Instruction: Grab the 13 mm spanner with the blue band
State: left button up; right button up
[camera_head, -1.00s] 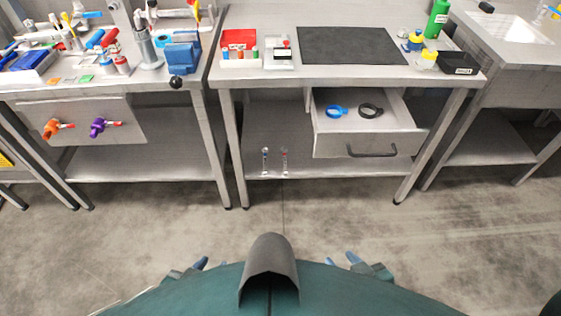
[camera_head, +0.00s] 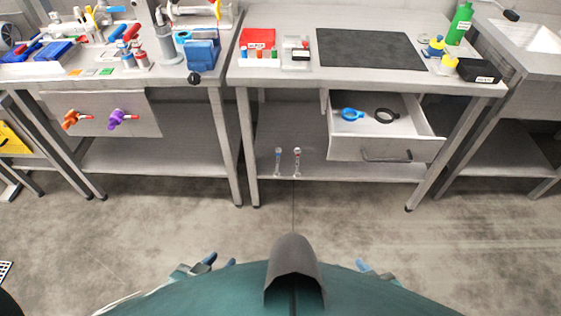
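Two small spanners stand or lie side by side on the lower shelf of the middle bench. The left one (camera_head: 278,160) seems to carry a bluish mark and the right one (camera_head: 297,158) a reddish mark; sizes are too small to read. My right gripper (camera_head: 363,266) shows only one blue fingertip clearly; the rest is hidden behind my body.
An open drawer (camera_head: 372,148) juts out to the right above the shelf (camera_head: 340,172), holding a blue ring (camera_head: 352,114) and a black ring (camera_head: 386,115). Bench legs (camera_head: 250,150) stand left of the spanners. The floor (camera_head: 180,225) before the bench is clear.

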aim_at(278, 152)
jog(key=i+j+z, duration=0.1)
jog(key=i+z, duration=0.25)
jog(key=i+j+z, duration=0.2)
jog(key=z, duration=0.15)
jog(key=i+j+z, duration=0.35)
jog(key=i+j, duration=0.25)
